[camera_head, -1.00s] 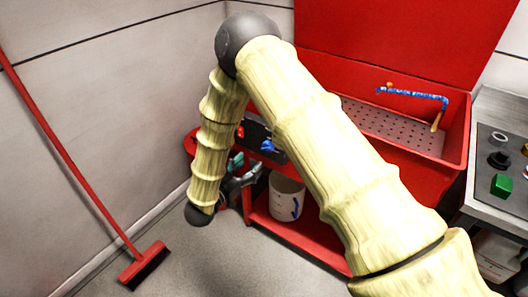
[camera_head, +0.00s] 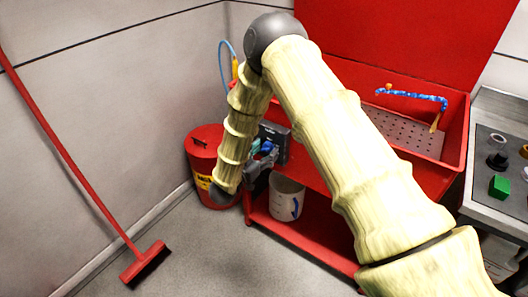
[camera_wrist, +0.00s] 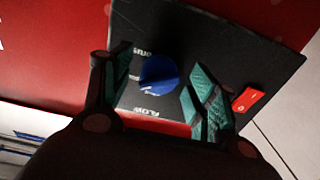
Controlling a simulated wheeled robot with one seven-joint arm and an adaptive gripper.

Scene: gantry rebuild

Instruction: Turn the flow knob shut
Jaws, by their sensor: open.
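The blue flow knob (camera_wrist: 158,73) is on a dark panel (camera_wrist: 215,50) lettered FLOW, fixed to the red unit. In the wrist view my gripper (camera_wrist: 160,92) is open, with one teal-padded finger on each side of the knob. I cannot tell whether either finger touches it. In the head view my gripper (camera_head: 258,166) is close in front of the dark panel (camera_head: 275,138), and the blue of the knob (camera_head: 266,147) shows beside the teal fingertips. The knob's exact angle is hard to read.
A small red switch (camera_wrist: 249,99) is on the panel near the right finger. A white bucket (camera_head: 287,197) stands on the red lower shelf (camera_head: 300,238). A red canister (camera_head: 203,160) stands left of my arm. A red broom (camera_head: 145,263) leans left; the floor between is clear.

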